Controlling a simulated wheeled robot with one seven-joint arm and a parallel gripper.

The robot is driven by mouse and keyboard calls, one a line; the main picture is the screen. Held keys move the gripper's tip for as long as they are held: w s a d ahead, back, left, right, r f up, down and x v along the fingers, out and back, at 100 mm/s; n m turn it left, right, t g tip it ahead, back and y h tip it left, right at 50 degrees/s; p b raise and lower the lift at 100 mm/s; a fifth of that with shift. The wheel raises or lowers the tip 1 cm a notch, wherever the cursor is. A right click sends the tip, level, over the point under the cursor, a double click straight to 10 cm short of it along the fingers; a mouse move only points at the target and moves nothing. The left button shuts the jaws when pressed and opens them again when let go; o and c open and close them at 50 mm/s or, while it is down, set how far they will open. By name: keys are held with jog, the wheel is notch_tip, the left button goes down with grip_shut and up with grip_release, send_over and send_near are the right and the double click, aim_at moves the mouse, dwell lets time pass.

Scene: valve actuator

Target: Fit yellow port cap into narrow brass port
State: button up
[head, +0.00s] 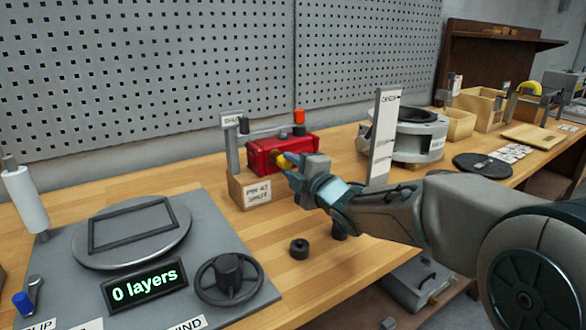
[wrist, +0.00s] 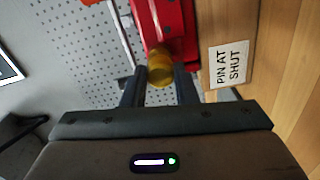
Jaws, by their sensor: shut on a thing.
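The yellow port cap (wrist: 160,68) sits between my gripper's (wrist: 160,90) two dark fingers, which are shut on it. In the head view the yellow cap (head: 284,160) shows at the front of the red actuator body (head: 258,154), and my gripper (head: 290,168) reaches it from the right. In the wrist view the cap is against or very near the red body (wrist: 178,25); I cannot tell how deep it sits. The narrow brass port is not clearly visible, perhaps hidden behind the cap.
The actuator stands on a wooden block labelled "PIN AT SHUT" (head: 256,194). A black ring (head: 299,248) lies on the bench in front. A turntable panel (head: 215,270) is at left. A white upright sign (head: 383,138) and a grey round housing (head: 415,130) stand right of the actuator.

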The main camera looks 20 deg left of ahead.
jog(key=shift+w+a, duration=0.45)
jog(key=shift+a, duration=0.15)
jog(key=o, duration=1)
jog(key=v, duration=1.3)
jog(key=shift+s+d, duration=0.2)
jog(key=shift+d, duration=0.15)
